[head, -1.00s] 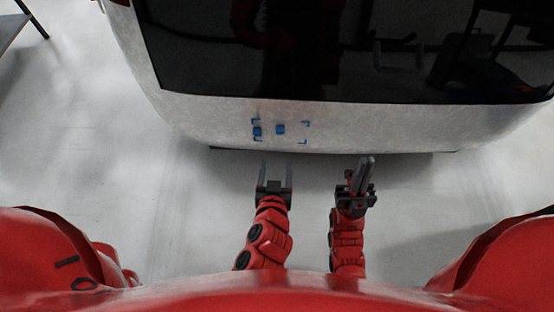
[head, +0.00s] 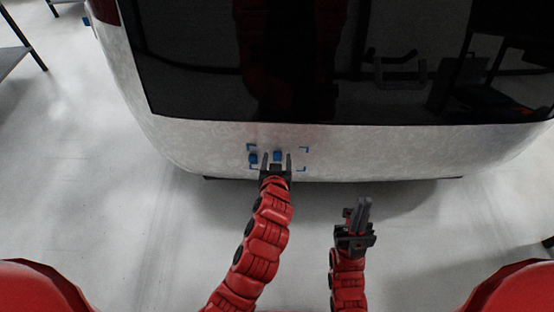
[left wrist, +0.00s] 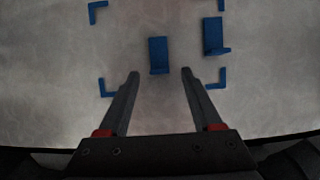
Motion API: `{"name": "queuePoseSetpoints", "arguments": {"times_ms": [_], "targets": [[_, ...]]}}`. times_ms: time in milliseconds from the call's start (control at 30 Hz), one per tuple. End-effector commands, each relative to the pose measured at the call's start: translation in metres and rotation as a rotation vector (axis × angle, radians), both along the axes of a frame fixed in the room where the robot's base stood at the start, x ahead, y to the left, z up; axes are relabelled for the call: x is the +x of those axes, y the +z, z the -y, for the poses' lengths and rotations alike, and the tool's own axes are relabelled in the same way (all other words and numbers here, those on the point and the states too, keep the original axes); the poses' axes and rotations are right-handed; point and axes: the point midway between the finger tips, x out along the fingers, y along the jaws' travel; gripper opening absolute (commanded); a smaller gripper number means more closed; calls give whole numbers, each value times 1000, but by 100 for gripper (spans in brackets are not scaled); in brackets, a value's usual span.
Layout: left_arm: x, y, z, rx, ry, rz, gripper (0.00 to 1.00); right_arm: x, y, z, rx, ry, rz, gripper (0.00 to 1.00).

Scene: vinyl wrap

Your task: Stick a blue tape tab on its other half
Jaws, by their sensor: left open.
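A blue tape tab (head: 277,156) is on the pale car panel. A second blue tab (head: 253,159) is to its left, by the left-hand blue corner marks. My left gripper (head: 276,162) is open at the panel, its fingers on either side of the first tab in the picture. In the left wrist view that tab (left wrist: 158,55) lies just ahead of the gap between the open fingertips (left wrist: 159,73). The second tab (left wrist: 214,36) is to the right there. My right gripper (head: 362,211) hangs below the bumper, away from both tabs; its jaw gap is hard to make out.
Blue corner marks (head: 303,150) frame the area around the tabs. The car's dark rear window (head: 400,85) is above the panel. A dark table (head: 15,48) stands at the far left. The floor (head: 120,210) to the left of my arms is clear.

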Motion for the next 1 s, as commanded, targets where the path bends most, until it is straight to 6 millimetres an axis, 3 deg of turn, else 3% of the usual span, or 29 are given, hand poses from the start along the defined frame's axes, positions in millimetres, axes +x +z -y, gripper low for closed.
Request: {"name": "queuePoseSetpoints", "arguments": {"times_ms": [367, 700, 833, 867, 1000], "targets": [[5, -2, 0, -1, 0, -1, 64, 0, -1, 0, 0, 0, 0, 0], [4, -2, 0, -1, 0, -1, 3, 0, -1, 0, 0, 0, 0, 0], [4, -2, 0, 0, 0, -1, 0, 0, -1, 0, 0, 0, 0, 0], [4, -2, 0, 0, 0, -1, 25, 0, -1, 0, 0, 0, 0, 0], [4, -2, 0, 0, 0, -1, 0, 0, -1, 0, 0, 0, 0, 0]]}}
